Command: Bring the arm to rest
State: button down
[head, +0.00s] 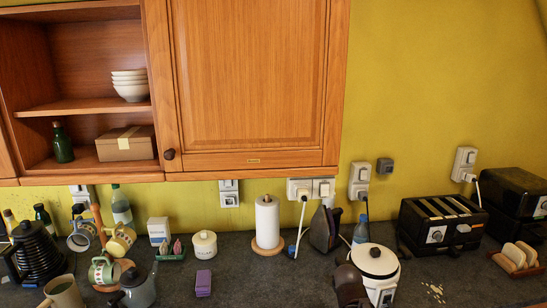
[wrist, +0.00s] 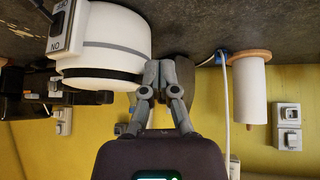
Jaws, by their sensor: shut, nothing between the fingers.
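My gripper (wrist: 158,75) shows in the wrist view, with its two grey fingers together at the tips and nothing held between them. The wrist picture is upside down, with the worktop at the top. The fingertips appear beside a white round cooker (wrist: 110,42); I cannot tell the exact gap. In the head view the white cooker (head: 374,262) stands at the front of the worktop, right of centre. I cannot make out my fingers in the head view. A dark brown shape (head: 349,286) lies just left of the cooker there; I cannot tell what it is.
Behind the cooker stand a dark iron (head: 325,229) and a bottle (head: 361,230). A paper towel roll (head: 267,222) is left, a black toaster (head: 441,223) right. A wooden cupboard (head: 250,80) hangs above. The front worktop (head: 245,275) is clear near the purple block (head: 203,283).

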jog(key=s+a+f+g+y, duration=0.1)
jog(key=s+a+f+g, duration=0.1)
jog(key=s, duration=0.4)
jog(key=s+a+f+n+g, duration=0.1)
jog(key=s+a+f+g, duration=0.1)
jog(key=s+g, duration=0.3)
jog(key=shift+s+a+n+y, duration=0.15)
jog(key=shift+s+n+y, duration=0.2)
jog(key=shift+s, duration=0.35)
